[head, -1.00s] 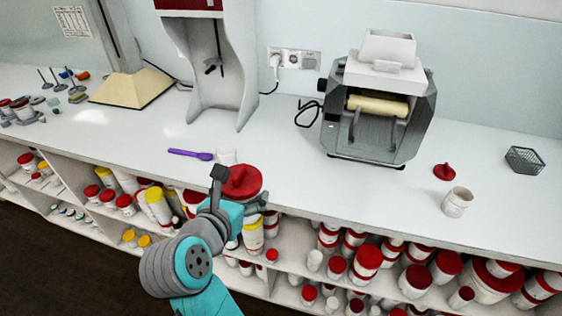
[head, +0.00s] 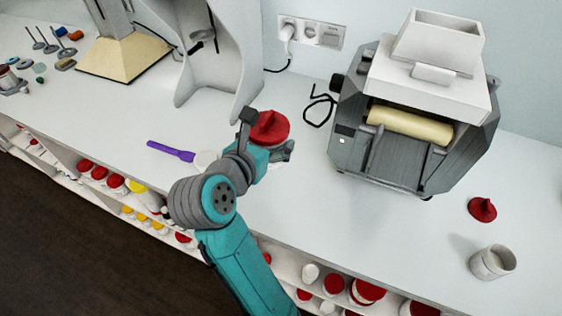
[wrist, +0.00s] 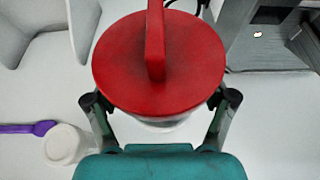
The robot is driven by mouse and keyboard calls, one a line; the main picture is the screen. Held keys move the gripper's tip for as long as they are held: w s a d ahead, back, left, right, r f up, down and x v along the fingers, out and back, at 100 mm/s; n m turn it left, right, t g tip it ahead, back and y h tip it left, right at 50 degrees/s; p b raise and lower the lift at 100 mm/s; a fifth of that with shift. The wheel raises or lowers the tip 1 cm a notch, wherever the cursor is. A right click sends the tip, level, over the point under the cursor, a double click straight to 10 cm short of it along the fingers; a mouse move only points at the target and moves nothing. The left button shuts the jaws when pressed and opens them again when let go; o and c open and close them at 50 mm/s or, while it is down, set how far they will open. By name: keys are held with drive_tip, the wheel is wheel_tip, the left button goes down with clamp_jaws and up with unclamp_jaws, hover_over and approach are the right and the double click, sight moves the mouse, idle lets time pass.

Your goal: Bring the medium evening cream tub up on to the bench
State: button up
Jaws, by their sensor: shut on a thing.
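The tub in my grasp shows a round red lid (wrist: 190,60) with a raised ridge across it, and a little of its white body below the lid in the wrist view. In the head view its red lid (head: 272,128) is over the bench (head: 330,215), partly behind my arm. My gripper (wrist: 160,108) is shut on the tub, one finger on each side below the lid. I see no label, and the tub's base is hidden, so I cannot tell whether it touches the bench.
A purple spatula (head: 171,151) and a small white pot (head: 205,160) lie left of my gripper. A roller mill (head: 415,110) stands to the right. A loose red lid (head: 482,209) and an open white tub (head: 493,262) are at the far right. Shelves below hold several tubs.

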drive_tip(key=shift+w+d+f, duration=0.1)
drive_tip(key=shift+w+f, duration=0.05)
drive_tip(key=shift+w, duration=0.1)
drive_tip(key=shift+f, duration=4.8)
drive_tip(key=shift+f, duration=0.1)
drive_tip(key=o, duration=1.3)
drive_tip(key=shift+o, duration=0.2)
drive_tip(key=shift+s, duration=0.15)
drive_tip(key=v, duration=1.1)
drive_tip(key=shift+s+r, duration=0.25)
drive_tip(key=shift+r, duration=0.1)
